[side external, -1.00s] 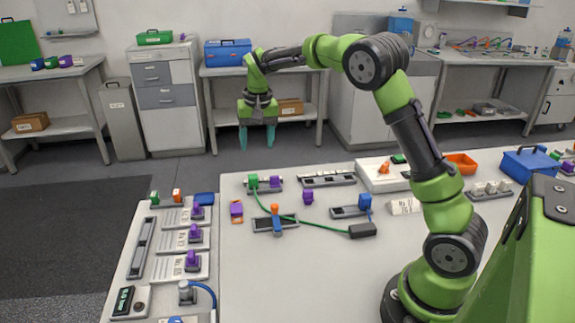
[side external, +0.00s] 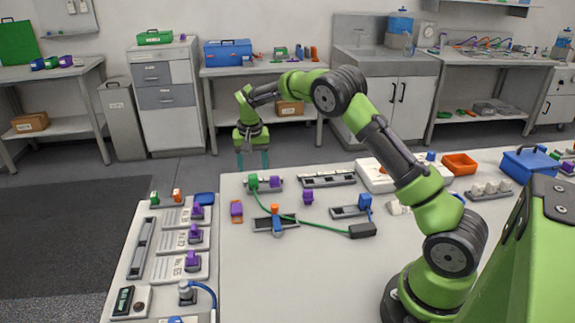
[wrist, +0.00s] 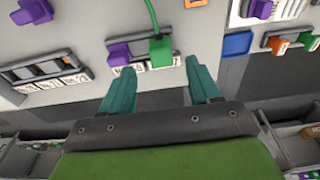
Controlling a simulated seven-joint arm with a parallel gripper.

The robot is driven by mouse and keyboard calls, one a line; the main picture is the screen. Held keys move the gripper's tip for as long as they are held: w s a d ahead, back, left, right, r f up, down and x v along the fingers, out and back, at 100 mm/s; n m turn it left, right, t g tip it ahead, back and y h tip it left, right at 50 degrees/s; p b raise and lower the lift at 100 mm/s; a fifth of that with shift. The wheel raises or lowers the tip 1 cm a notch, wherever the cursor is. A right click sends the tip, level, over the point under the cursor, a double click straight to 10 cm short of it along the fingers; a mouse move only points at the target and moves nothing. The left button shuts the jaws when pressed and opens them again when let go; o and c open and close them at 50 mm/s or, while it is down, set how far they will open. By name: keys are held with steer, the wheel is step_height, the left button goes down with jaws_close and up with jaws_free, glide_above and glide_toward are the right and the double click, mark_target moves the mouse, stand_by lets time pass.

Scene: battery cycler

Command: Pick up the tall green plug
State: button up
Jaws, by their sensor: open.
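A green plug (side external: 253,181) with a green cable stands in a small rack (side external: 266,188) at the far edge of the table, beside a purple plug (side external: 275,181). In the wrist view the green plug (wrist: 160,51) shows just beyond the fingertips, roughly in line with the gap between them. The purple plug (wrist: 119,54) is to its left there. My gripper (side external: 252,160) is open and empty, pointing down, above and apart from the green plug. Its two teal fingers also show in the wrist view (wrist: 158,76).
A smaller green plug (side external: 154,197) and an orange one stand on the panel at left. A rack (side external: 327,179) lies right of the green plug's rack. The green cable (side external: 310,222) runs across the table to a dark block (side external: 362,230). The front middle is clear.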

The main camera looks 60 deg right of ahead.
mark_target(253, 176)
steer(key=shift+w+d+f, duration=0.1)
steer(key=shift+w+f, duration=0.05)
steer(key=shift+f, duration=1.25)
steer(key=shift+w+d+f, duration=0.1)
steer(key=shift+w+f, duration=0.05)
steer(key=shift+f, duration=1.2)
steer(key=shift+c, duration=0.4)
steer(key=c, duration=1)
